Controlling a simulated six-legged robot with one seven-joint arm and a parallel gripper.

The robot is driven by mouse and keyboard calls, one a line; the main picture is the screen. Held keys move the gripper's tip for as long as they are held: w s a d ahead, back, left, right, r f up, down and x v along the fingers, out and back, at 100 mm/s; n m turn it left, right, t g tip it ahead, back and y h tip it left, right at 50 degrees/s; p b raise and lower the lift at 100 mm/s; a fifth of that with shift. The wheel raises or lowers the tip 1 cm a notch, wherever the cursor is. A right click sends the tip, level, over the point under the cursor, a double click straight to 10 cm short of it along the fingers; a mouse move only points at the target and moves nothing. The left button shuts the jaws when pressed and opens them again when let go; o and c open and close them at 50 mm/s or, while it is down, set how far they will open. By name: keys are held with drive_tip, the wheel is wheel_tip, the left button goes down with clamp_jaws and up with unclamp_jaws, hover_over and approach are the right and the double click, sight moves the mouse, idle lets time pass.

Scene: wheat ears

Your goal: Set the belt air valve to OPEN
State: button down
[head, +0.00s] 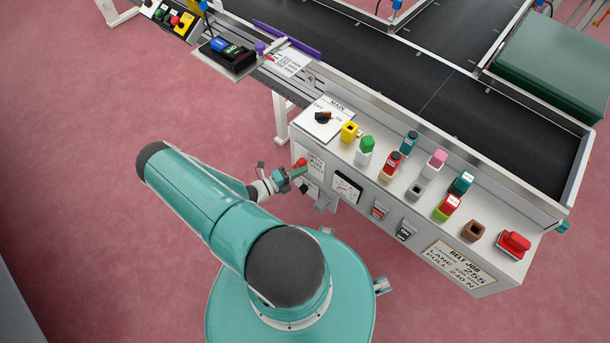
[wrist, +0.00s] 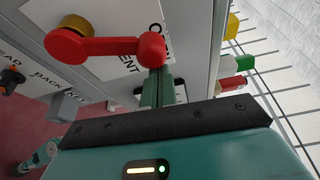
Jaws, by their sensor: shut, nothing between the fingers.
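The belt air valve shows in the wrist view as a red lever (wrist: 100,45) with a brass pivot (wrist: 75,24) and a red ball end (wrist: 152,49). It lies on a white label plate (wrist: 120,14). Lettering beside the ball is partly covered; I read part of "VENT" and a letter like O. I cannot tell the exact setting. In the head view a bit of the red valve (head: 301,162) shows on the cabinet's left end. My gripper (wrist: 154,84) is shut and empty, its green fingertips right at the ball; contact is unclear. It also shows in the head view (head: 302,172).
The cabinet's sloped top carries a MAIN switch (head: 323,116), several coloured blocks and a red button (head: 514,244). In the wrist view a grey lever (wrist: 66,104) sits near the valve.

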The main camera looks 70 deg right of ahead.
sight(299, 161)
drive_tip(key=shift+w+d+r+n, duration=0.2)
drive_tip(key=shift+w+d, duration=0.05)
drive_tip(key=shift+w, duration=0.3)
drive_tip(key=shift+w+d+r+n, duration=0.2)
drive_tip(key=shift+w+r, duration=0.05)
drive_tip(key=shift+w, duration=0.25)
drive_tip(key=shift+w+d+r+n, duration=0.2)
drive_tip(key=shift+w+d, duration=0.05)
drive_tip(key=shift+w, duration=0.3)
drive_tip(key=shift+w+d+h, duration=0.1)
drive_tip(key=shift+w+h, duration=0.1)
drive_tip(key=shift+h, duration=0.1)
drive_tip(key=shift+s+r, duration=0.1)
